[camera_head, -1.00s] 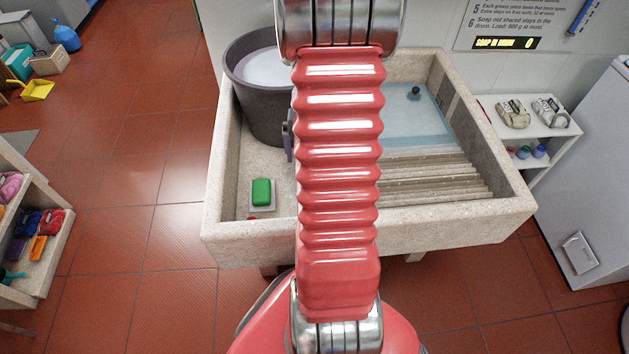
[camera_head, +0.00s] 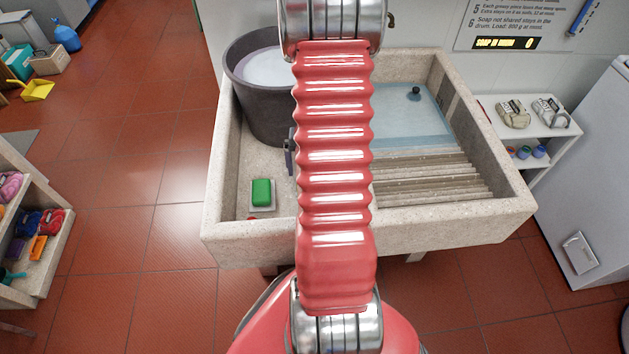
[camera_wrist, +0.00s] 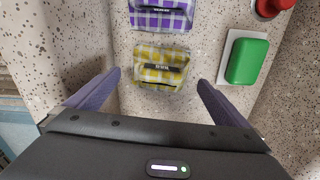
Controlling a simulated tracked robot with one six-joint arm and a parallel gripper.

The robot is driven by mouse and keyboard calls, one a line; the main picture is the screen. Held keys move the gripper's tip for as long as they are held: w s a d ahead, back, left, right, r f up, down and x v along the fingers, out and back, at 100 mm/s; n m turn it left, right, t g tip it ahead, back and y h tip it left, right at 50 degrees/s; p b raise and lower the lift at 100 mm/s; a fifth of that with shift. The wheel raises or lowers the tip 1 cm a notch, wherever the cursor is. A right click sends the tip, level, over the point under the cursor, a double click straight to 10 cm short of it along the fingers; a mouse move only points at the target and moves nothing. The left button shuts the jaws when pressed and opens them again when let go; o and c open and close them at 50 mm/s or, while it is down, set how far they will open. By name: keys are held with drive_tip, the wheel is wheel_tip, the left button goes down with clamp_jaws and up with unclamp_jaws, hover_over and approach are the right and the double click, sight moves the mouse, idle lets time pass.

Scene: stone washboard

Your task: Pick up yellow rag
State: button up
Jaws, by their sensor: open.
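The yellow rag (camera_wrist: 161,68) is a folded yellow-and-white checked cloth with a dark label band. In the wrist view it lies on the speckled stone surface, ahead of my gripper (camera_wrist: 148,92). My gripper's two purple-grey fingers are spread apart, one to each side of the rag's near end, with nothing between them that they touch. In the head view the rag is not visible; my red arm covers the middle of the stone sink.
A purple checked rag (camera_wrist: 161,14) lies just beyond the yellow one. A green soap block (camera_wrist: 248,61) on a white dish and a red knob (camera_wrist: 270,7) are to the right. The stone sink (camera_head: 462,228) has ribbed boards and a grey tub (camera_head: 262,118).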

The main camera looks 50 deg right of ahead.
drive_tip(key=shift+w+f, duration=0.15)
drive_tip(key=shift+f, duration=2.1)
drive_tip(key=c, duration=1.1)
